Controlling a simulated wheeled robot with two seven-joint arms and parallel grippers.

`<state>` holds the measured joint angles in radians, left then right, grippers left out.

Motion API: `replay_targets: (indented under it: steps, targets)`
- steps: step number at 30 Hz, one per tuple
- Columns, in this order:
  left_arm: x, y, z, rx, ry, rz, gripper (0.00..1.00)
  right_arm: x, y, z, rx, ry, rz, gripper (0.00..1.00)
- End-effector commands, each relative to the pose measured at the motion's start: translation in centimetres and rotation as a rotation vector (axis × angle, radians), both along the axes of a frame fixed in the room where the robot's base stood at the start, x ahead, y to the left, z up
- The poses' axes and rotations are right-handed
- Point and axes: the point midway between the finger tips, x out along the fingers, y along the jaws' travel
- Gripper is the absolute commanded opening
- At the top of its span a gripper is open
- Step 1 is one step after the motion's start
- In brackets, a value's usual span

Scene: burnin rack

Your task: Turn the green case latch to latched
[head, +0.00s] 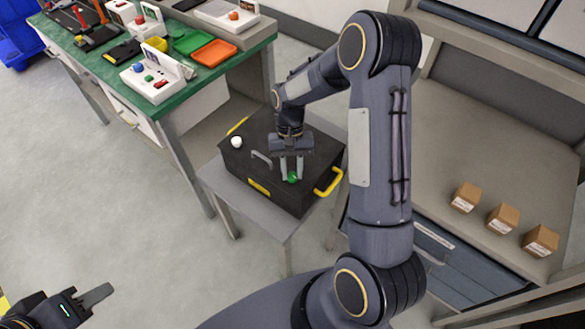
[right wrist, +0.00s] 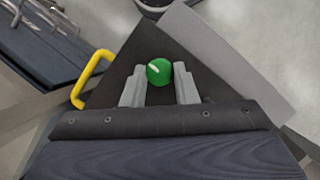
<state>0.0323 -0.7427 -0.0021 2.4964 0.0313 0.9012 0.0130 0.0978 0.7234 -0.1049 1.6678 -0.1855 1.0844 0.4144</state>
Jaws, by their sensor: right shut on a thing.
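The green case latch (head: 292,178) is a round green knob with a pale mark, on the top of a black case (head: 240,163) near its front edge. In the right wrist view the green latch (right wrist: 159,72) sits between the fingertips of my right gripper (right wrist: 160,85), its pale mark slanted. My right gripper (head: 291,174) points down over the case and is shut on the green latch. My left gripper (head: 92,300) is at the lower left, far from the case; only part of it shows, so its opening is unclear.
The case stands on a small grey table (head: 222,185). It has a white knob (head: 236,142), a grey handle (head: 262,158) and a yellow side handle (head: 329,183). A green-topped bench (head: 185,85) with trays is behind left. Small cardboard boxes (head: 502,218) sit on a shelf at right.

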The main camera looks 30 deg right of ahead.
Motion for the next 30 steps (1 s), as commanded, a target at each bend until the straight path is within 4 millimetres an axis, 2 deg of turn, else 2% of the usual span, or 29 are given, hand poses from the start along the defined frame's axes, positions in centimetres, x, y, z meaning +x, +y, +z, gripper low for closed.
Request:
replay_targets:
  steps: [8, 21, 22, 26, 30]
  targets:
    - [0.00, 0.00, 0.01, 0.000, 0.000, 0.000, 0.36, 0.08, 0.06, 0.03, -0.001, -0.002, 0.063, 0.04]
    - [0.00, 0.00, 0.01, 0.000, 0.000, 0.000, 0.36, 0.06, 0.06, 0.03, 0.000, -0.002, 0.071, 0.04]
    - [0.00, 0.01, 0.01, 0.000, 0.000, 0.000, 0.36, 0.06, 0.06, 0.03, 0.000, -0.002, 0.070, 0.30]
    - [0.00, 0.00, 0.02, 0.000, 0.000, 0.000, 0.36, 0.05, 0.06, 0.02, 0.000, -0.001, 0.070, 0.47]
    - [0.00, 0.00, 0.01, 0.000, 0.000, 0.000, 0.36, 0.04, 0.06, 0.02, 0.000, -0.001, 0.069, 0.48]
